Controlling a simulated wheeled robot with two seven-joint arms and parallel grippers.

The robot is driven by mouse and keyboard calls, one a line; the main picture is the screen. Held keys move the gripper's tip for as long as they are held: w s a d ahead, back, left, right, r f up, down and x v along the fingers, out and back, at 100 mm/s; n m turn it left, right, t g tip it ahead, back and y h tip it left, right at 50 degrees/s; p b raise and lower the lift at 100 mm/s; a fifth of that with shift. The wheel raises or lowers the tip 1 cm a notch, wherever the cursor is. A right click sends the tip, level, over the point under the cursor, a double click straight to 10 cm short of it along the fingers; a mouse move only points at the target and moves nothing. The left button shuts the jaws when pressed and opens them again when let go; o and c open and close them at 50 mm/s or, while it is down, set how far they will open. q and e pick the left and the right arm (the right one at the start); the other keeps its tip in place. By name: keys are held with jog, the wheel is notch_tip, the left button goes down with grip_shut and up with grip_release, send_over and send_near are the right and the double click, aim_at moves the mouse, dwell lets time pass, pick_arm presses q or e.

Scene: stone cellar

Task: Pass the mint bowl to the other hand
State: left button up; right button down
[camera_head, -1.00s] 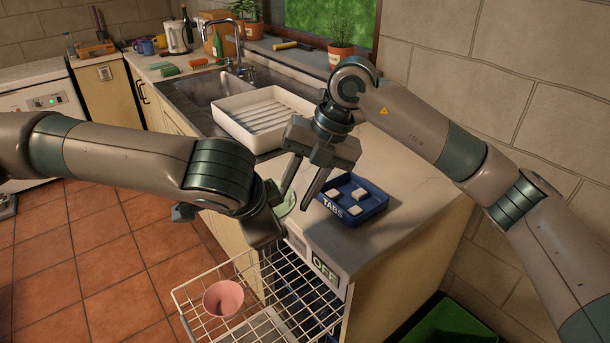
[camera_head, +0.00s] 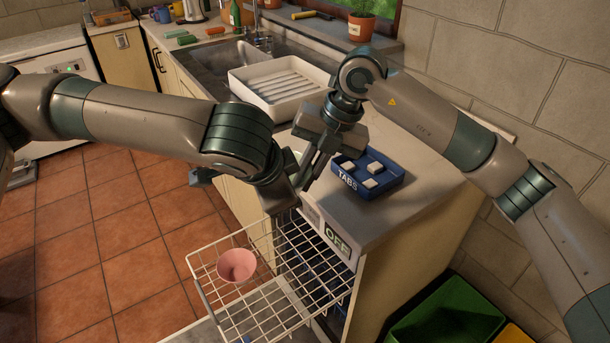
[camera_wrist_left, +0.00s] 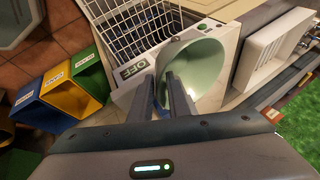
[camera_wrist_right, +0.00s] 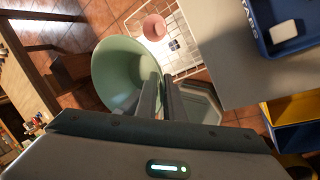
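The mint bowl (camera_wrist_left: 205,62) is pale green and held in the air; in the right wrist view its open inside (camera_wrist_right: 120,72) faces the camera. My left gripper (camera_wrist_left: 172,85) has its fingers on either side of the bowl's rim, close together. My right gripper (camera_wrist_right: 160,85) also straddles the rim, one finger inside and one outside, with a narrow gap. In the head view my left gripper (camera_head: 285,190) and right gripper (camera_head: 313,175) meet in front of the counter's corner, and they hide most of the bowl.
A pulled-out white wire rack (camera_head: 215,312) below holds a pink bowl (camera_head: 237,265). A blue TABS tray (camera_head: 372,188) with white tablets is on the counter near my right gripper. A white drying tray (camera_head: 262,98) stands by the sink. A green bin (camera_head: 440,325) is at lower right.

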pick_arm(q)
jog(key=shift+o, duration=1)
jog(key=shift+r, duration=0.1)
jog(key=v, duration=1.1)
jog(key=shift+s+r, duration=0.25)
jog(key=shift+r, duration=0.1)
